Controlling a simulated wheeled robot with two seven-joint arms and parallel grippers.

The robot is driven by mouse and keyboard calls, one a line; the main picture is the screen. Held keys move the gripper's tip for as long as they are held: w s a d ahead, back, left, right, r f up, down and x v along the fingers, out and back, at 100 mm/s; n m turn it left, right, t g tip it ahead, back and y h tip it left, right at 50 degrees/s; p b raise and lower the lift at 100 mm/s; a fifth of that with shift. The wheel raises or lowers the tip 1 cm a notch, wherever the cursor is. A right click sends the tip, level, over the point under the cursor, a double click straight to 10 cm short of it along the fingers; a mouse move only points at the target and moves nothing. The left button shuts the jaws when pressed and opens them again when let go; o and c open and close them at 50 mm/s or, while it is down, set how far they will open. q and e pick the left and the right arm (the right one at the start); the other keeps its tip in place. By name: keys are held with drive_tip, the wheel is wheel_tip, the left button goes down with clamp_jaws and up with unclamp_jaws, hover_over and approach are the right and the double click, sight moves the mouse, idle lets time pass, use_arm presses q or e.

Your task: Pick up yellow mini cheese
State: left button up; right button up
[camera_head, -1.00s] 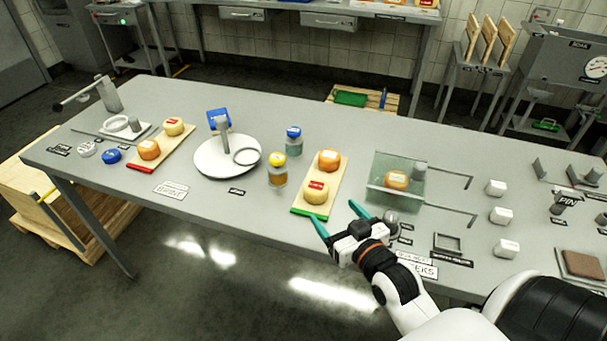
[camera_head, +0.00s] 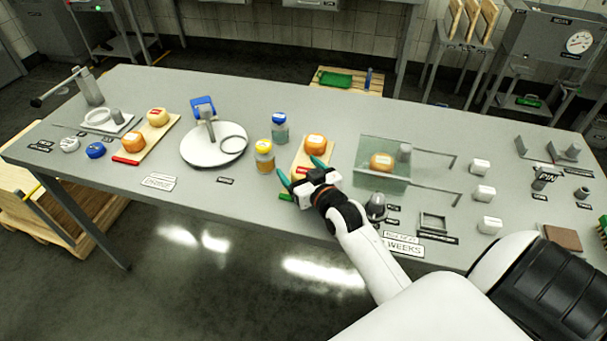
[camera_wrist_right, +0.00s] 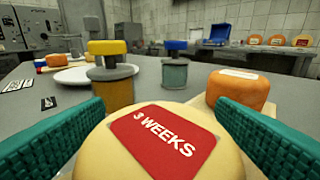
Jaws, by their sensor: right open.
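A yellow mini cheese (camera_wrist_right: 165,145) with a red "3 WEEKS" label fills the lower middle of the right wrist view. It lies between the teal fingers of my open right gripper (camera_wrist_right: 160,108); I cannot tell whether either finger touches it. My left gripper is not in view.
A yellow-lidded jar (camera_head: 264,158) and blue-lidded jar (camera_head: 279,130) stand left of the board. A glass-walled case (camera_head: 372,150) with an orange cheese stands right. Another board (camera_head: 128,157) at left carries an orange and a yellow cheese (camera_head: 158,117).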

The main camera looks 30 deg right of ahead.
drive_tip(key=c, duration=1.1)
